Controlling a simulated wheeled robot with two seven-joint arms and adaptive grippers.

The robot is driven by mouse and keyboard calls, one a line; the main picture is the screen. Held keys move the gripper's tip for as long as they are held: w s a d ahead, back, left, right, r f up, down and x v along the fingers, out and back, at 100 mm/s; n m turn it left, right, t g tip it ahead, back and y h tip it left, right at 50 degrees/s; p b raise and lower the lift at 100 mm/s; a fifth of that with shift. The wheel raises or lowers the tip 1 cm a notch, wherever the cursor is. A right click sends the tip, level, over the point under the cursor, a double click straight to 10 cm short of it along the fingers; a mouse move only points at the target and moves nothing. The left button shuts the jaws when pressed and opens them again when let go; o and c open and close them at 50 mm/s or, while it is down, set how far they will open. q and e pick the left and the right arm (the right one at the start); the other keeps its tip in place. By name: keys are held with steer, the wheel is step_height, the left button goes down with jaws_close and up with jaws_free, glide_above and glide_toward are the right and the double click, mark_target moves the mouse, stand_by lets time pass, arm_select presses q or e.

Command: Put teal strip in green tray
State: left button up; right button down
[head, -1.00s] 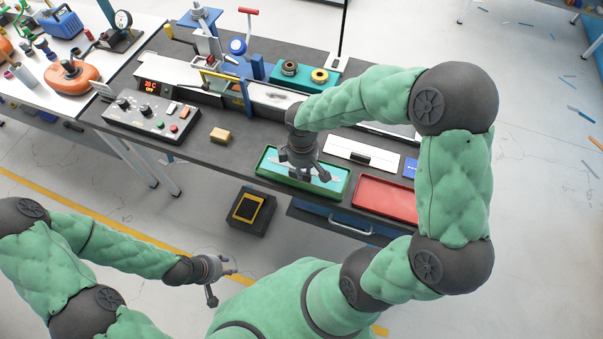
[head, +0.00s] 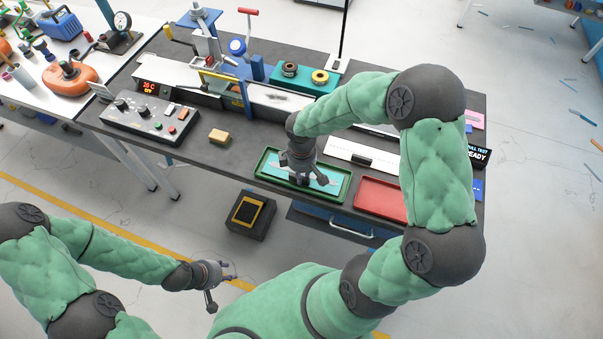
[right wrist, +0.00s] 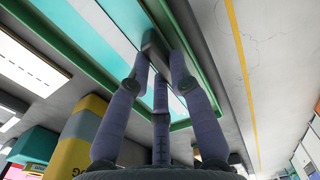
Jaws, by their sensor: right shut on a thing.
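The green tray (head: 299,188) lies on the dark bench near its front edge. A pale teal strip (head: 326,182) shows inside the tray, reaching out on both sides of my right gripper (head: 304,181). Whether the strip touches the tray floor is unclear. My left gripper (head: 222,292) is open and empty, off the bench at lower left.
A red tray (head: 380,198) lies right of the green one. A white board with a black block (head: 360,159) is behind it. A black box (head: 250,212) stands in front of the bench.

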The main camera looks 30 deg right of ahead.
steer(key=c, duration=1.1)
jaws_free()
steer(key=shift+r, duration=0.3)
step_height(320, 180, up, 11)
steer(key=p, duration=0.4)
steer(key=s+a+f+m+y, duration=0.1)
steer(key=s+a+f+m, duration=0.2)
steer(key=a+f, duration=0.2)
steer(key=s+a+f+m+y, duration=0.1)
steer(key=s+a+f+m, duration=0.3)
steer(key=f, duration=0.7)
steer(key=s+a+f+m+y, duration=0.2)
steer(key=s+a+f+m, duration=0.1)
steer(key=f, duration=0.5)
steer(key=shift+s+a+f+m, duration=0.2)
steer(key=shift+s+a, duration=0.15)
steer(key=shift+a, duration=0.3)
steer(key=shift+s+a+f+m, duration=0.15)
steer(key=shift+s+a, duration=0.15)
steer(key=shift+a, duration=0.35)
